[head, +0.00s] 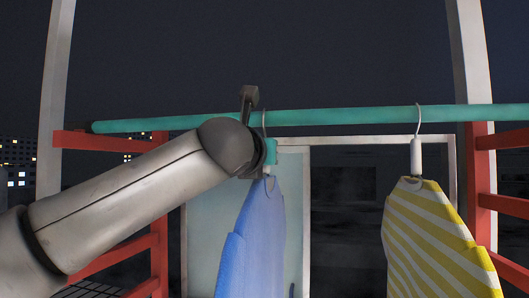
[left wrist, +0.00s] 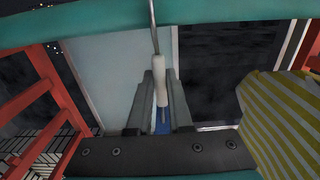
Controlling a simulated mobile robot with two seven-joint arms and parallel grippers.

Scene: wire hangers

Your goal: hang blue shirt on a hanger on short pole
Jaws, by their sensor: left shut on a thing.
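The blue shirt (head: 254,238) hangs from a hanger with a thin wire hook (head: 264,118) and a white neck (left wrist: 160,85). My left gripper (head: 268,160) is shut on the hanger's neck, just below the teal pole (head: 340,116). In the left wrist view, the neck stands between my two fingers (left wrist: 160,76), and a bit of blue cloth shows below it. The hook reaches up to the pole's height; I cannot tell whether it rests on the pole. My left arm hides part of the pole. My right gripper is not in view.
A yellow and white striped shirt (head: 430,235) hangs on a hanger (head: 416,150) from the pole at the right. Red racks (head: 158,235) stand on both sides, the right one (head: 484,190) close to the striped shirt. Bare pole lies between the two hangers.

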